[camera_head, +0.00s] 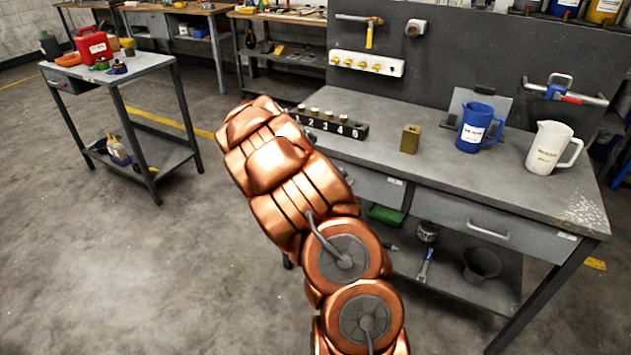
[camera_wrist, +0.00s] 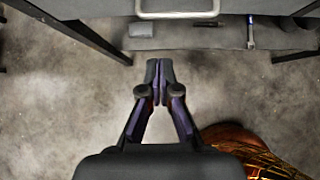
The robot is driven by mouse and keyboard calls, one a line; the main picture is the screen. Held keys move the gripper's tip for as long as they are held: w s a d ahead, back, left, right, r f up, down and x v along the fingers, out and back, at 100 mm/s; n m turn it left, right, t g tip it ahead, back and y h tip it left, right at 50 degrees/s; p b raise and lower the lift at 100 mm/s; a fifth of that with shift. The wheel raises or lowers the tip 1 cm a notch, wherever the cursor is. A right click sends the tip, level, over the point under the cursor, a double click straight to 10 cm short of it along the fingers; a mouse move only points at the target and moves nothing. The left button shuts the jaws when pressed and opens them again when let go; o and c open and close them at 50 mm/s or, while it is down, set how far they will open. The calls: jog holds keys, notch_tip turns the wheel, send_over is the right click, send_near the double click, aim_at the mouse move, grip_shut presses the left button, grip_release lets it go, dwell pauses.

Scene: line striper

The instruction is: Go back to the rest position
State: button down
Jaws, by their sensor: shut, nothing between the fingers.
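My gripper (camera_wrist: 160,75) shows in the wrist view with its two fingertips together and nothing between them. It points down over bare concrete floor, just in front of the workbench's lower shelf. In the head view my copper-coloured arm rises through the middle of the picture and leans to the upper left, and my gripper is hidden behind it. The arm covers part of the grey workbench (camera_head: 440,140) front and its left end. No object is in my grasp.
On the workbench stand a numbered black block (camera_head: 340,130), a brass block (camera_head: 410,138), a blue jug (camera_head: 478,127) and a white jug (camera_head: 552,147). A grey cart (camera_head: 150,62) with a red can (camera_head: 92,45) stands at left. The floor (camera_head: 110,270) at lower left is clear.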

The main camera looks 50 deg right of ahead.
jog(key=shift+v, duration=1.8)
jog(key=shift+s, duration=0.1)
jog(key=s+a+r+m+g+y+p, duration=0.2)
jog(key=s+a+r+m, duration=0.95)
jog(key=a, duration=0.35)
jog(key=s+a+r+m+g+y+p, duration=0.1)
jog(key=s+a+m+y, duration=0.4)
jog(key=s+a, duration=1.9)
jog(key=r+m+g, duration=0.1)
jog(key=r+m, duration=0.1)
jog(key=m, duration=0.2)
jog(key=shift+a+m+y+p, duration=0.3)
jog(key=shift+a+m+y, duration=0.05)
jog(key=shift+y, duration=0.05)
